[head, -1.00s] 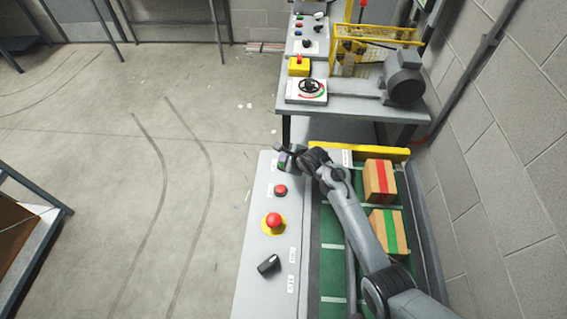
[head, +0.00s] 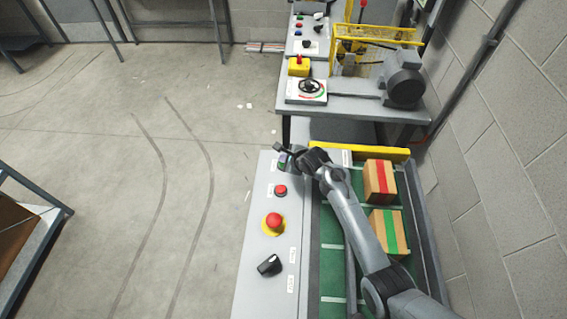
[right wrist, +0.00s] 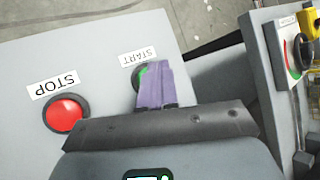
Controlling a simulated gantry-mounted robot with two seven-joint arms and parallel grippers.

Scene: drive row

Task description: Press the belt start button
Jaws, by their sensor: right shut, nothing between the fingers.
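The green start button (right wrist: 142,74) is on the grey control panel (right wrist: 90,60), beside a label reading START (right wrist: 138,57). My right gripper (right wrist: 152,85) is shut and empty, its purple fingers in front of the button and covering most of it. Only a green sliver shows, so I cannot tell whether the fingertips touch it. In the head view the right gripper (head: 284,153) is at the far end of the panel, over the green button (head: 281,166). My left gripper is not in view.
A red stop button (right wrist: 66,113) is beside the start button. Nearer on the panel are a red mushroom button (head: 273,221) on yellow and a black knob (head: 269,265). Boxes with a red stripe (head: 379,181) and a green stripe (head: 388,232) lie on the green belt (head: 333,262).

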